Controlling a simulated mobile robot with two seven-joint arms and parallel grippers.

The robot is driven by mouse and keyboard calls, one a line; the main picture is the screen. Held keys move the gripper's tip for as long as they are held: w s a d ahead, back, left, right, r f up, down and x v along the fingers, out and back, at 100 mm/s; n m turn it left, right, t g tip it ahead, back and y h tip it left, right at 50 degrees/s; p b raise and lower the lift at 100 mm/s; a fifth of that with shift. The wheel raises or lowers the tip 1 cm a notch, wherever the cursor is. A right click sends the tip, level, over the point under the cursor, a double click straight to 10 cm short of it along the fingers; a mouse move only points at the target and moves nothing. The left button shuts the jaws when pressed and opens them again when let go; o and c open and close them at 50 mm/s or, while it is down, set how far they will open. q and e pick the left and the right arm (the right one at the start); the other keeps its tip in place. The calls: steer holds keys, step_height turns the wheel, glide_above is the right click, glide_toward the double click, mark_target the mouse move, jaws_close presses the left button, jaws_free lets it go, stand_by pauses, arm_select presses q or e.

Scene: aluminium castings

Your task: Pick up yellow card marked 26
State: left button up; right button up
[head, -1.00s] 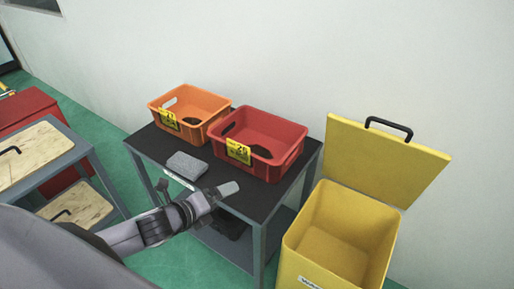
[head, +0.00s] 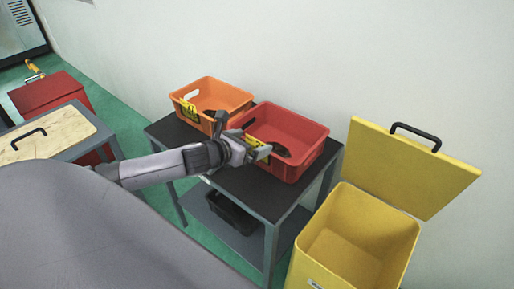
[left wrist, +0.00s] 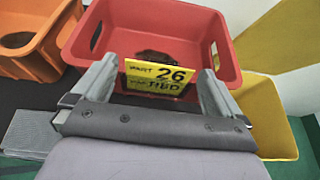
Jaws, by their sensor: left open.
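The yellow card marked 26 (left wrist: 157,78) stands at the front wall of the red bin (left wrist: 150,25) in the left wrist view. In the head view the card (head: 257,150) is partly covered by my left gripper (head: 243,138). My left gripper is open, and in the left wrist view its two fingers (left wrist: 152,92) are on either side of the card, with the card between them. I cannot tell whether they touch it. The red bin (head: 288,128) sits on the black table top and holds a dark object. My right gripper is not in view.
An orange bin (head: 212,98) with its own yellow card stands left of the red bin. A yellow lidded container (head: 350,245) stands open at the right. A cart with a wooden board (head: 45,138) is at the left.

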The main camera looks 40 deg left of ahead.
mark_target(257, 143)
arm_select(q)
steer(key=shift+x, duration=1.65)
steer(key=c, duration=0.7)
steer(key=shift+c, duration=0.2)
steer(key=shift+r, duration=0.1)
